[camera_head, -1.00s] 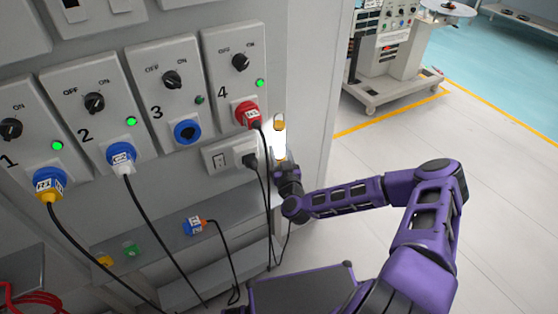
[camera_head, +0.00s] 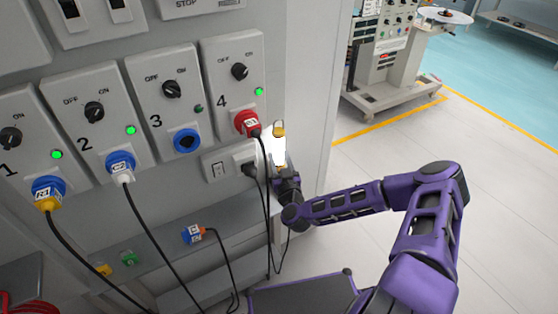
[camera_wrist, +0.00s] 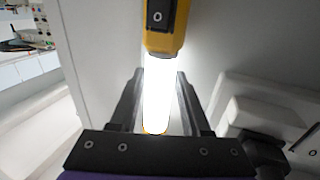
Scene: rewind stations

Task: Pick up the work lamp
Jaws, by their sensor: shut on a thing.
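The work lamp is a bright white tube with a yellow-orange end cap. In the head view the lamp (camera_head: 279,150) is upright by the cabinet's right edge, just right of the red plug of station 4. In the wrist view the lamp (camera_wrist: 159,85) stands between my two dark fingers, its yellow cap at the top. My gripper (camera_wrist: 160,105) is shut on the lit tube. In the head view my gripper (camera_head: 281,172) is at the lamp's lower end. Glare hides the exact finger contact.
A power socket (camera_wrist: 265,110) with a black plug is close to the right of my gripper. Cables hang beside it. A shelf (camera_head: 150,265) with a loose blue plug (camera_head: 193,234) lies below the panels. Open floor (camera_head: 480,160) is at the right, with a machine cart (camera_head: 390,70) behind.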

